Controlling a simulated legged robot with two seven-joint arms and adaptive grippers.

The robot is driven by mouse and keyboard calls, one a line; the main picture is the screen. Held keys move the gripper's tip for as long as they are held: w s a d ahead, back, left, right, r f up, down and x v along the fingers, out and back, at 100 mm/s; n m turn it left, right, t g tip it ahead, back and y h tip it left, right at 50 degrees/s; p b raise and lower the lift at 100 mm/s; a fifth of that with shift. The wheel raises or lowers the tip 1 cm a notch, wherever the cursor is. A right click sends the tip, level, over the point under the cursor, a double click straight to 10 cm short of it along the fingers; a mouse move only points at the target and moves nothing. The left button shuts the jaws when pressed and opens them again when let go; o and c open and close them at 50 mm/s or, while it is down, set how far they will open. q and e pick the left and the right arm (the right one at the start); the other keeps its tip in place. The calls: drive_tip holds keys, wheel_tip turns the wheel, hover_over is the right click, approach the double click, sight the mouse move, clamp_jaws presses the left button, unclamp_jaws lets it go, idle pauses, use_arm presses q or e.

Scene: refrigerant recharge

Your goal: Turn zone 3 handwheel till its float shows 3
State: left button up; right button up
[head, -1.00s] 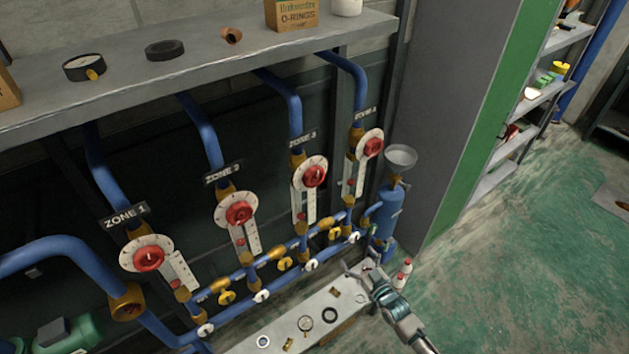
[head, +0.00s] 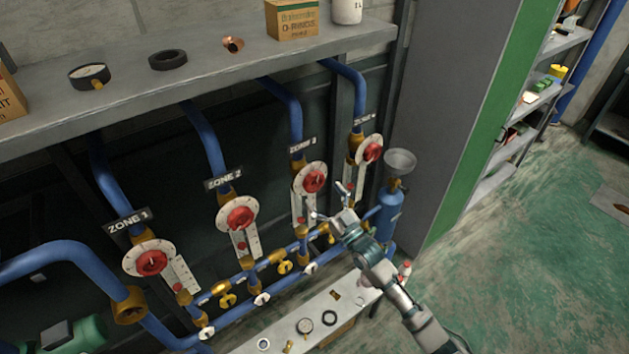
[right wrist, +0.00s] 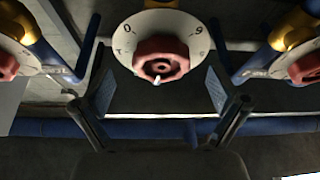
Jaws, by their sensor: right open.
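The zone 3 handwheel (head: 314,181) is red with a white pointer mark, on a round white numbered dial, third from the left in the head view. Its white float gauge (head: 298,209) hangs below the dial with a red float near its lower end; the reading is too small to tell. My right gripper (head: 328,203) is open and empty, just in front of and below that dial. In the right wrist view a red handwheel (right wrist: 161,58) lies ahead, centred between the spread fingers (right wrist: 163,100) and apart from them. My left gripper is not in view.
Neighbouring handwheels for zone 2 (head: 239,218) and zone 4 (head: 373,152) stand either side. Blue pipes (head: 283,255) with yellow valves run below. A bench (head: 275,335) with small parts lies underneath. A blue cylinder (head: 386,212) stands to the right.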

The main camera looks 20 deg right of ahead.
sight(317, 187)
drive_tip(key=x, duration=0.4)
drive_tip(key=shift+w+a+r, duration=0.1)
drive_tip(key=shift+w+a, duration=0.05)
drive_tip(key=shift+w, duration=0.1)
drive_tip(key=c, duration=1.1)
